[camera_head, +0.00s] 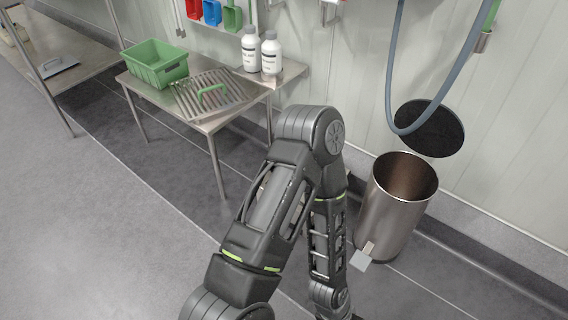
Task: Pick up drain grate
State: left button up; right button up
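The drain grate (185,101) is a flat, slatted metal panel lying on the small steel table (213,124). A green handle-shaped piece (212,96) lies on or is fixed to its top; I cannot tell which. The grate is between a green bin and two white bottles. One of my arms rises from the bottom middle, bends at the elbow and goes down again, in front and to the right of the table. Neither of my grippers shows, and nothing is seen touching the grate.
The green bin (154,66) stands at the table's left. The white bottles (250,49) (270,53) stand on the right, near the wall. A steel trash bin (392,215) with its dark round lid (430,128) behind is at right. A hose (398,65) hangs above. Floor at left is clear.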

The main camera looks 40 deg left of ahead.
aim_at(235, 104)
jog(key=u, duration=2.05)
jog(key=i+l, duration=0.15)
jog(key=i, duration=0.4)
jog(key=i+l, duration=0.15)
jog(key=i, duration=0.35)
jog(key=i+l+u, duration=0.1)
jog(key=u, duration=1.1)
jog(key=i+l, duration=0.05)
